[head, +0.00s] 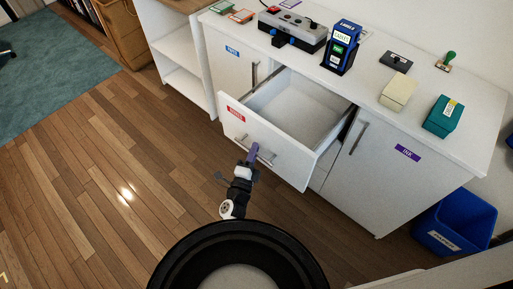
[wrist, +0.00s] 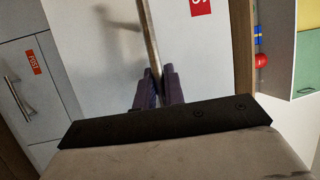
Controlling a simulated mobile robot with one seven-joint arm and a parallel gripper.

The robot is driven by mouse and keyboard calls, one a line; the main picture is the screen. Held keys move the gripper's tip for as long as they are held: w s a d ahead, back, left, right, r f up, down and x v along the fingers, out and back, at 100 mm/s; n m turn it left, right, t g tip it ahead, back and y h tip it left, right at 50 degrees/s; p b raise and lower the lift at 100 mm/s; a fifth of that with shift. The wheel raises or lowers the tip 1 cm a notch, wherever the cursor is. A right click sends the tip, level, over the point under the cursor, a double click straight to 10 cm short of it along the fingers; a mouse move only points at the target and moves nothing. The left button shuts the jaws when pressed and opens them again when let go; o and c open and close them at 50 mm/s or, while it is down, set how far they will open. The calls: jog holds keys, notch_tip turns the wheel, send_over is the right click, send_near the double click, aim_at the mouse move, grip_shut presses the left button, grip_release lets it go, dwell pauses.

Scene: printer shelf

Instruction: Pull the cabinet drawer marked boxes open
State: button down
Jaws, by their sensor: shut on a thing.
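The drawer (head: 285,155) with a red label (head: 236,112) is pulled well out of the white cabinet, and its inside (head: 300,103) looks empty. The label's writing is too small to read surely. My gripper (head: 253,151) is shut on the drawer's metal bar handle (head: 267,156), near its middle. In the wrist view, the handle (wrist: 149,36) runs between the two dark fingers of my gripper (wrist: 159,76), and part of the red label (wrist: 201,7) shows on the drawer front. The fingers hide a short piece of the handle.
The cabinet top holds a grey device (head: 293,28), a blue labelled stand (head: 341,48), a cream box (head: 398,92) and a teal box (head: 443,116). A door with a purple label (head: 407,152) is right of the drawer. A blue bin (head: 455,222) stands at right. Wooden floor (head: 90,180) is clear at left.

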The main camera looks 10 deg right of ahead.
jog(key=c, duration=1.5)
grip_release()
